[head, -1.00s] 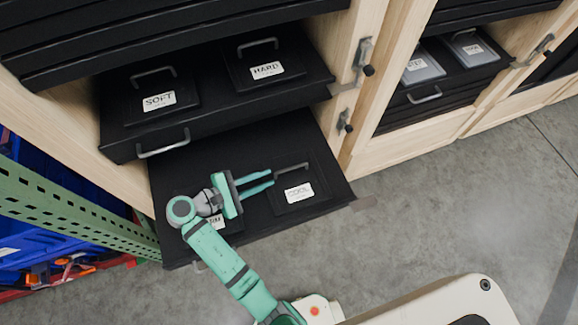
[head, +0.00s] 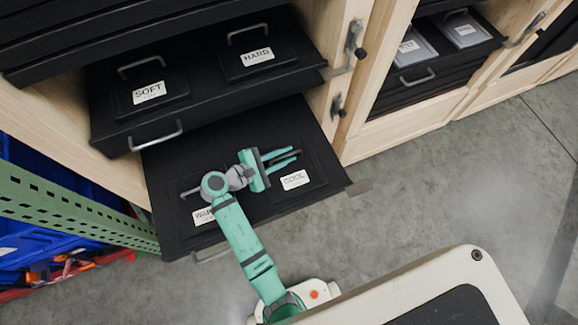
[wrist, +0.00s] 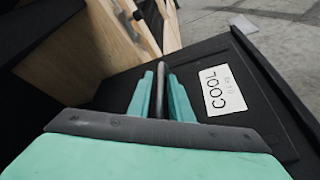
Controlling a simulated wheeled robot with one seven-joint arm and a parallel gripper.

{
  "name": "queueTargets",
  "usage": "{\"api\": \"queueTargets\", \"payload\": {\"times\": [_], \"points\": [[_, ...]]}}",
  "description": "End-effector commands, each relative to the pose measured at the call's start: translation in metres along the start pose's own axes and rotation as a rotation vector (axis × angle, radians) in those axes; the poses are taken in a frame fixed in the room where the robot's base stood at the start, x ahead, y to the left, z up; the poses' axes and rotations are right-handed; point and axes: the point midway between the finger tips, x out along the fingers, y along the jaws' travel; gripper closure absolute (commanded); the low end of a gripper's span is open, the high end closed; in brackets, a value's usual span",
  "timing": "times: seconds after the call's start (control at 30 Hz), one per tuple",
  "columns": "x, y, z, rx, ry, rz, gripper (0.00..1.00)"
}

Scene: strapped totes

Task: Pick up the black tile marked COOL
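The black tile marked COOL (head: 300,167) lies in the lower pulled-out black drawer, its white label facing up. Its label also shows in the wrist view, on the tile (wrist: 245,112) to the right of the fingers. My gripper (head: 289,157) is over the tile's handle. In the wrist view the gripper (wrist: 160,95) is open, with the dark handle bar (wrist: 159,60) between its two green fingers. I cannot tell whether the fingers touch the handle. Part of the tile is hidden behind my gripper.
A second tile, its label partly hidden by my arm, lies left in the same drawer (head: 165,170). The drawer above holds tiles marked SOFT (head: 150,95) and HARD (head: 257,60). A green perforated post (head: 70,210) stands at the left. Floor at the right is clear.

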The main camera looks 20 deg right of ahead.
Motion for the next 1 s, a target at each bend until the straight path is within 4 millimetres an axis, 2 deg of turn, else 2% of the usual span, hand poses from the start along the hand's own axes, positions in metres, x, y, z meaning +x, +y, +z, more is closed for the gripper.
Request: {"api": "queueTargets", "payload": {"times": [0.23, 0.33, 1.0], "points": [[0.0021, -0.0002, 0.0000, 0.000, 0.000, 0.000, 0.81], [0.0021, -0.0001, 0.0001, 0.000, 0.000, 0.000, 1.00], [0.0019, 0.0001, 0.0002, 0.000, -0.001, 0.000, 1.00]]}}
